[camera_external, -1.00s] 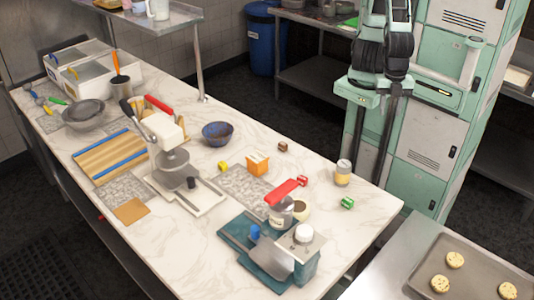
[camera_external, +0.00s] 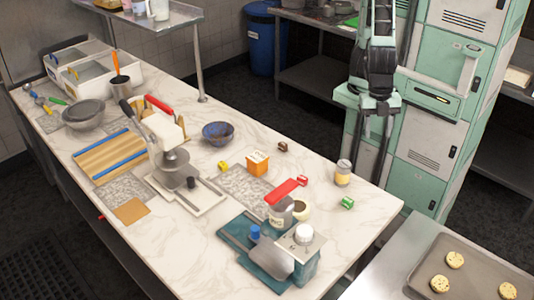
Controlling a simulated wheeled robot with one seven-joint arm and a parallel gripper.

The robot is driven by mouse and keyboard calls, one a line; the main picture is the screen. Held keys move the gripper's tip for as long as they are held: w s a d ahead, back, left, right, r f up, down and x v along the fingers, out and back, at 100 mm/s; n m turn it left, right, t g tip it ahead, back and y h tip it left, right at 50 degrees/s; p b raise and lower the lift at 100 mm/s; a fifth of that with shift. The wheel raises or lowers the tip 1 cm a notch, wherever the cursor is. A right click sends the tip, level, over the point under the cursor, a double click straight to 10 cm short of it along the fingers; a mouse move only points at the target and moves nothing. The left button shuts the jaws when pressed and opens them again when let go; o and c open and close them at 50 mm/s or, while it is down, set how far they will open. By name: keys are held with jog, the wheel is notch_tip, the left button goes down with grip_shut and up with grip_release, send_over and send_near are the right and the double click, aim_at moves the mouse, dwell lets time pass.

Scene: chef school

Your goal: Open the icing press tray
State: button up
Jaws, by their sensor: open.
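A teal press-like device (camera_external: 304,268) with a white round knob stands at the front of the marble table. A white and grey press-like machine (camera_external: 166,133) stands further left on a pale base (camera_external: 197,200). I cannot tell for sure which device is the icing press, nor whether a tray is open. My dark arm (camera_external: 374,65) rises on its mint mount behind the table and leaves the picture at the top. My gripper is out of view.
A red-handled item (camera_external: 285,191) stands close behind the teal device. A cookie tray (camera_external: 470,250) is at the right. The table's near side is mostly bare.

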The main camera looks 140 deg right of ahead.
jog(key=w+d+f+y+b, duration=0.1)
jog(key=w+d+f+b, duration=0.1)
jog(key=w, duration=0.6)
jog(key=w+d+f+b, duration=0.1)
jog(key=w+d+f, duration=0.1)
jog(key=w, duration=0.5)
jog(key=t+b, duration=0.3)
jog(key=b, duration=0.1)
send_near(255, 228)
jog(key=shift+n+y, duration=0.3)
jog(key=p+x, duration=0.1)
jog(key=x, duration=0.2)
jog(key=p+x, duration=0.2)
jog(key=x, duration=0.1)
jog(key=p+x, duration=0.1)
jog(key=x, duration=0.3)
jog(key=shift+d+f, duration=0.15)
jog(key=shift+d, duration=0.1)
